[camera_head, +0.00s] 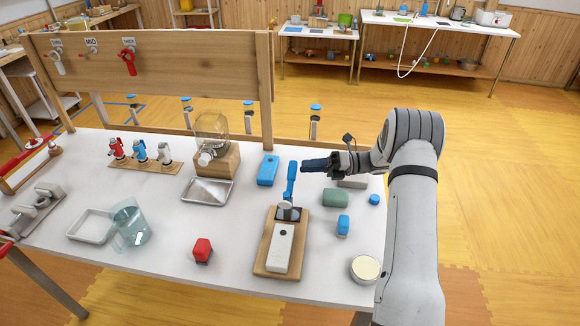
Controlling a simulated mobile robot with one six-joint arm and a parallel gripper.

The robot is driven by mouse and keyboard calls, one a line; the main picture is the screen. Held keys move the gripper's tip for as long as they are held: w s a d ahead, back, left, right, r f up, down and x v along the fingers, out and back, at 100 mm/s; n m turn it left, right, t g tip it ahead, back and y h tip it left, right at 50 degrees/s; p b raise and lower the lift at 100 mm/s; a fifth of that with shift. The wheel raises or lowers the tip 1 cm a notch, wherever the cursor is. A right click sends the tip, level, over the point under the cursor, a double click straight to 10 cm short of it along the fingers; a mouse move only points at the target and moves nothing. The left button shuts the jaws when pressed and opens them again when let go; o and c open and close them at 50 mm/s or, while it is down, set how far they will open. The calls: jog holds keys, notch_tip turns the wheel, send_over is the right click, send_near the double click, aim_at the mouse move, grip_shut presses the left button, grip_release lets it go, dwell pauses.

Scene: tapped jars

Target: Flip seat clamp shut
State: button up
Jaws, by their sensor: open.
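The seat clamp appears to be the fixture on a wooden board (262,255) near the table's right front.
Around the board are a blue block (268,170), a green block (335,198), a small blue block (343,226), a red block (202,250) and a round tin (365,268). A jar dispenser (215,150) stands behind left.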

aim_at(293, 168)
jog(key=a, duration=0.5)
jog(key=shift+s+a+p, duration=0.15)
jog(key=shift+s+p, duration=0.05)
jog(key=shift+p, duration=0.1)
grip_shut()
